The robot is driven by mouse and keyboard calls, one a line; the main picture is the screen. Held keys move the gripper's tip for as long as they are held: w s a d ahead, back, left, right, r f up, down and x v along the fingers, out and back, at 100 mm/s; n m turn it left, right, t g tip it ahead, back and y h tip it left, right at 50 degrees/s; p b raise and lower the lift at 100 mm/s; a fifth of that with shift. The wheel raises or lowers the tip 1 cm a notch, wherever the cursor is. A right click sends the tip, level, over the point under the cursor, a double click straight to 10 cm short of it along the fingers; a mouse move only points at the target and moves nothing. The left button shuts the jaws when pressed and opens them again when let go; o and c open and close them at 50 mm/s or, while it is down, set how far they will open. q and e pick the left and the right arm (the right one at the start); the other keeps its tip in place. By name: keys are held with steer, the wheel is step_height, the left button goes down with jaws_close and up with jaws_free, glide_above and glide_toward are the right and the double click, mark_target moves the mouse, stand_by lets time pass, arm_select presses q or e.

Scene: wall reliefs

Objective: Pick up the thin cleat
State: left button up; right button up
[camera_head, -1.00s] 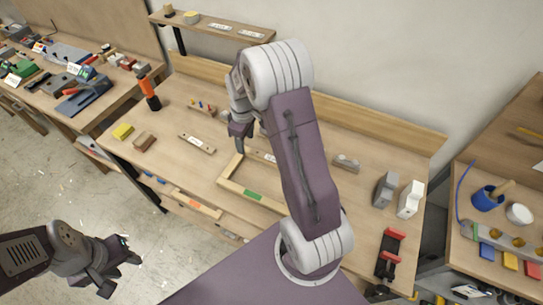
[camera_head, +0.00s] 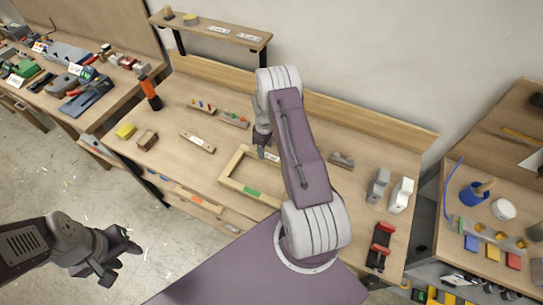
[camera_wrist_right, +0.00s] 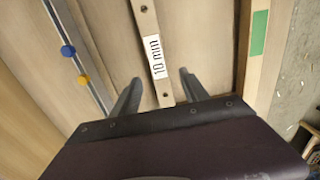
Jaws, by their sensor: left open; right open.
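A narrow wooden cleat (camera_wrist_right: 150,45) with a white "10 mm" label and screw holes lies on the bench in the right wrist view. In the head view a labelled cleat (camera_head: 273,158) shows partly behind my right gripper (camera_head: 264,150). That gripper is open and empty. In the wrist view its fingers (camera_wrist_right: 161,76) stand on either side of the cleat; whether they are down at its level I cannot tell. Another labelled cleat (camera_head: 197,142) lies further left; its label is unreadable. My left gripper (camera_head: 122,262) is open and empty, over the floor.
A wooden frame (camera_head: 229,170) with a green patch lies beside the right gripper. A rail with coloured knobs (camera_head: 234,120) lies behind; it also shows in the wrist view (camera_wrist_right: 75,60).

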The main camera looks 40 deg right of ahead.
step_height(320, 180, down, 2)
steer(key=shift+f, duration=0.15)
steer(key=shift+w+f, duration=0.1)
steer(key=shift+f, duration=0.15)
arm_select(q)
steer(key=shift+r, duration=0.5)
arm_select(e)
jaws_close()
arm_select(q)
steer(key=shift+w, duration=0.1)
arm_select(e)
steer(key=shift+r, duration=0.1)
steer(key=shift+r, duration=0.3)
steer(key=r, duration=0.1)
steer(key=r+b, duration=0.1)
steer(key=s+d+r+b, duration=0.1)
steer(key=r, duration=0.1)
arm_select(q)
step_height(320, 180, down, 5)
steer(key=shift+r+b, duration=0.2)
steer(key=shift+b, duration=1)
arm_select(e)
steer(key=s+d+r, duration=0.5)
steer(key=s+r, duration=0.1)
steer(key=s, duration=0.2)
steer(key=shift+s+d+r, duration=0.2)
steer(key=shift+s+d, duration=0.1)
steer(key=shift+s, duration=0.1)
